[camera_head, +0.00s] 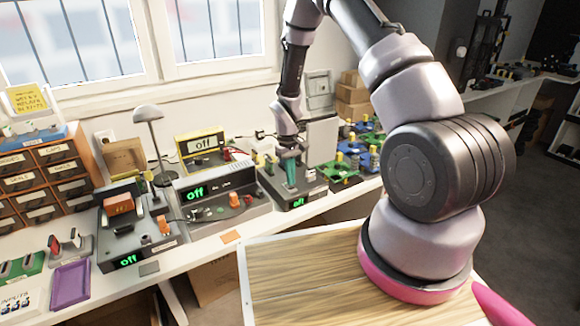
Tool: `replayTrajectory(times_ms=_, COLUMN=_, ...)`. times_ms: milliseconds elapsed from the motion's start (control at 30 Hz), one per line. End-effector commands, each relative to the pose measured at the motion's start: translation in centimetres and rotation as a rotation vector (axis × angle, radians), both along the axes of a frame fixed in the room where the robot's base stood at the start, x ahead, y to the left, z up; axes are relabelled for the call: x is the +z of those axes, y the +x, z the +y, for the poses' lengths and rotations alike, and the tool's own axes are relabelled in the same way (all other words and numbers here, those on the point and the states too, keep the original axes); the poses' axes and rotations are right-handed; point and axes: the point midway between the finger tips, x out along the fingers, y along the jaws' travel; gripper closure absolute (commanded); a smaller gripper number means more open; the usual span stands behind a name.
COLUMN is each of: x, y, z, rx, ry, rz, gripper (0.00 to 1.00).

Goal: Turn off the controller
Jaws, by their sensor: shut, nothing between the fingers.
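A dark, box-shaped controller (306,187) sits on the white bench near the middle of the head view, and its front display reads "off" in green. A teal upright piece (291,174) stands over its top face. My gripper (289,155) points down right above this piece. The gripper is shut with nothing held, and its tips are small here. I cannot tell whether they touch the controller.
A desk lamp (149,114) stands behind the consoles. A drawer cabinet (45,178) and a purple tray (70,284) are at left. Green and blue boards (335,172) lie right of the controller. A wooden top (300,275) is in front, beneath my arm.

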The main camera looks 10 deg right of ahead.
Motion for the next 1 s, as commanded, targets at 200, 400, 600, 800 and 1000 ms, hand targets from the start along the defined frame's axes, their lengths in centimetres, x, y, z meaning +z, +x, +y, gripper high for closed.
replayTrajectory(times_ms=200, x=-0.7, y=-0.1, z=0.0, rx=-0.001, ry=0.000, rz=-0.001, gripper=1.00)
replayTrajectory(times_ms=400, x=-0.6, y=-0.1, z=0.0, rx=-0.001, ry=0.000, rz=-0.001, gripper=1.00)
replayTrajectory(times_ms=600, x=-1.7, y=-0.8, z=-0.2, rx=-0.001, ry=0.000, rz=0.003, gripper=1.00)
replayTrajectory(times_ms=800, x=-2.0, y=-1.3, z=-0.4, rx=-0.001, ry=-0.003, rz=0.011, gripper=1.00)
replayTrajectory(times_ms=1000, x=-2.0, y=-1.2, z=-0.3, rx=0.000, ry=-0.003, rz=0.012, gripper=1.00)
